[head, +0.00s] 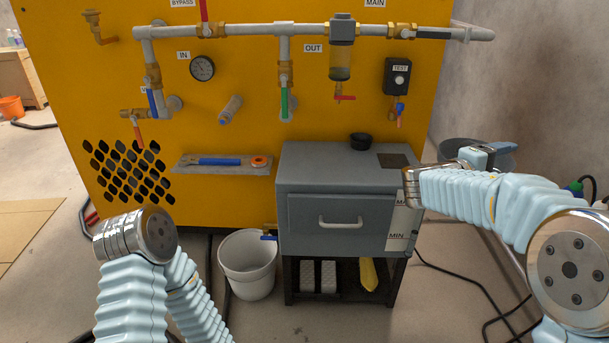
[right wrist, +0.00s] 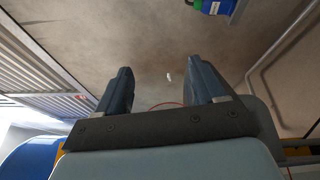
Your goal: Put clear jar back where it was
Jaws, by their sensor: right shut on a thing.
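My right gripper (head: 492,150) is at the right of the head view, beyond the cabinet's right side and well away from the yellow panel. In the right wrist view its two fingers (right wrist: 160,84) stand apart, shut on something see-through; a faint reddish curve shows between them. I take it for the clear jar, but its outline is barely visible. A clear bowl (head: 340,64) also hangs under the grey filter head on the pipe, with a red-handled valve below it. My left arm shows at lower left; its gripper is out of view.
A grey cabinet (head: 333,180) with a drawer stands before the yellow panel (head: 250,110). A shelf (head: 225,164) carries a blue-handled tool. Black cables lie on the floor at right.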

